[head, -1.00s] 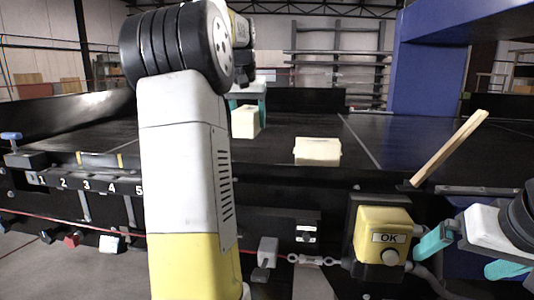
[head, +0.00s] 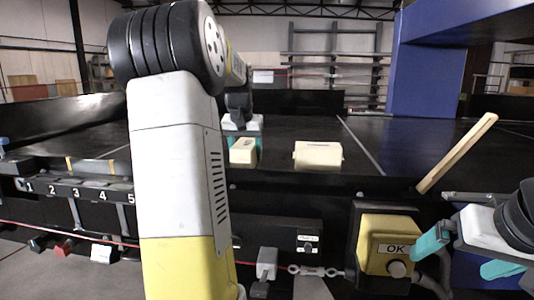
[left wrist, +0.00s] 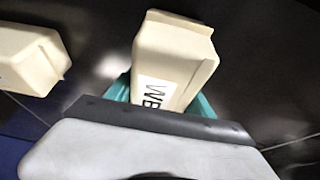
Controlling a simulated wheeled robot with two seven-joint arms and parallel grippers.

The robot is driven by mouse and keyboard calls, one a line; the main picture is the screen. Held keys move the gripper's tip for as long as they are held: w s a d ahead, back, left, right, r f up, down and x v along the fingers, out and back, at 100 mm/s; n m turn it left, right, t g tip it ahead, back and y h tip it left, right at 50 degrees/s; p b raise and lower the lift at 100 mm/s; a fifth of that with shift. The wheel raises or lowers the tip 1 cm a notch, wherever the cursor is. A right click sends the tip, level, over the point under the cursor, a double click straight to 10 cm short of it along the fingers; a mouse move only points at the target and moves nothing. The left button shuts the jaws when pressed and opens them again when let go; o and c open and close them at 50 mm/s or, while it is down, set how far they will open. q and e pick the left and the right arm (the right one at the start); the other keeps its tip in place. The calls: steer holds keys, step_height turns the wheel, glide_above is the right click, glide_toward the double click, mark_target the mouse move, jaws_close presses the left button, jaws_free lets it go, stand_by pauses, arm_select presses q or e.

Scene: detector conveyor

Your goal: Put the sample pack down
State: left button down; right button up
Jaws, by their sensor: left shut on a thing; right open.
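The sample pack (head: 242,154) is a cream block with a dark-lettered white label. It is between the teal fingers of my left gripper (head: 246,140), which is shut on it over the black belt. The left wrist view shows the pack (left wrist: 172,60) between the fingers, its label partly hidden by the gripper body. I cannot tell whether its underside touches the belt. A second cream pack (head: 318,154) lies on the belt to its right, apart from it; it also shows in the left wrist view (left wrist: 30,58). My right gripper (head: 465,257) is open and empty, at the lower right.
The black belt (head: 290,125) has free room behind the packs. A yellow OK button box (head: 388,228) is on the front, near my right gripper. A wooden stick (head: 458,153) leans up at the right. A numbered rack (head: 90,189) is at the left, and a blue housing (head: 425,80) stands behind.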

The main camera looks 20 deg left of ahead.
arm_select(q)
steer(key=shift+c, duration=1.9)
jaws_free()
steer(key=shift+f, duration=0.1)
steer(key=v, duration=1.2)
steer(key=shift+f, duration=0.1)
steer(key=s+d+f+m+t+h, duration=0.1)
steer(key=s+d+f, duration=0.6)
steer(key=s+d, duration=0.3)
steer(key=s+d+f+m+t+h, duration=0.1)
steer(key=s+d+f+m+h, duration=0.1)
steer(key=s+d+f, duration=0.5)
steer(key=s+d, duration=0.4)
steer(key=s, duration=0.1)
steer(key=shift+s+f, duration=0.25)
steer(key=shift+f, duration=0.15)
